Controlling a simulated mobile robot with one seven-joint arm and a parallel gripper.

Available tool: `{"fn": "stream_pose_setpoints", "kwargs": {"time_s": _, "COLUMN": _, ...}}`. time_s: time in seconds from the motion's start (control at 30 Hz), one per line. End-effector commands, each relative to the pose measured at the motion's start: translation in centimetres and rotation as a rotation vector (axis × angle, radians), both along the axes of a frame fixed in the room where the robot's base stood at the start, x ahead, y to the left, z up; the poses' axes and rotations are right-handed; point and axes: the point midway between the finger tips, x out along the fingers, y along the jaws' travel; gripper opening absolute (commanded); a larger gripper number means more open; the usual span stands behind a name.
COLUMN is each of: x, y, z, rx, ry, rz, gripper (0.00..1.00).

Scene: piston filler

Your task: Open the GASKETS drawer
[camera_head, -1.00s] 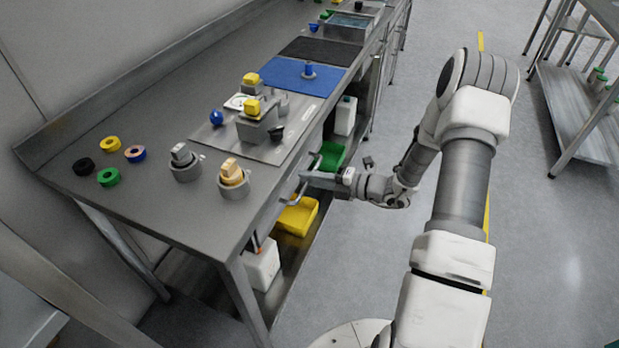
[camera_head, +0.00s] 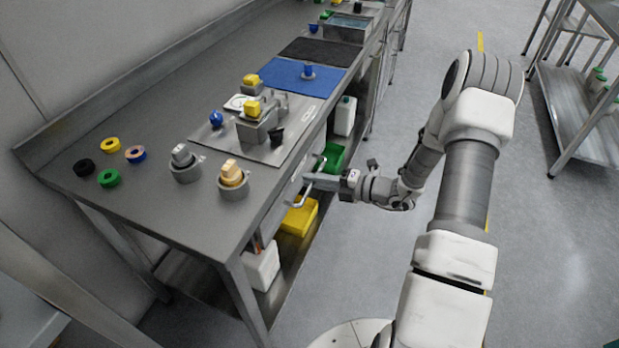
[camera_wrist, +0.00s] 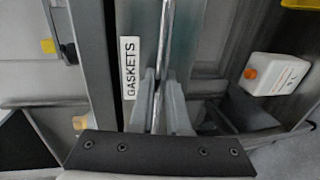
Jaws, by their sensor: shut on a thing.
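The GASKETS drawer shows its white label (camera_wrist: 128,67) on the drawer front in the wrist view. Its metal bar handle (camera_wrist: 165,40) runs up from between my fingers. My gripper (camera_wrist: 160,108) is shut on this handle. In the head view, my gripper (camera_head: 309,180) reaches in from the right to the handle (camera_head: 298,202) under the bench's front edge. The drawer stands at most slightly out. Its inside cannot be made out, and the fingers hide part of the handle.
The steel bench (camera_head: 130,215) carries rings, knobs and a filler plate. Below it are a yellow bin (camera_head: 299,217), a green bin (camera_head: 333,157) and a white container (camera_head: 262,266), also in the wrist view (camera_wrist: 272,74).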

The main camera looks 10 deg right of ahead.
Motion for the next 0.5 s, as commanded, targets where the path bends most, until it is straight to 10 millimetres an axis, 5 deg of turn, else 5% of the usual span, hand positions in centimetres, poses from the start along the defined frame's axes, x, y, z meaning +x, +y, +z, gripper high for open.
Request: {"fn": "stream_pose_setpoints", "kwargs": {"time_s": 0.5, "x": -7.4, "y": -10.3, "z": 0.2, "rx": -0.001, "ry": 0.002, "rz": -0.006, "gripper": 0.00}}
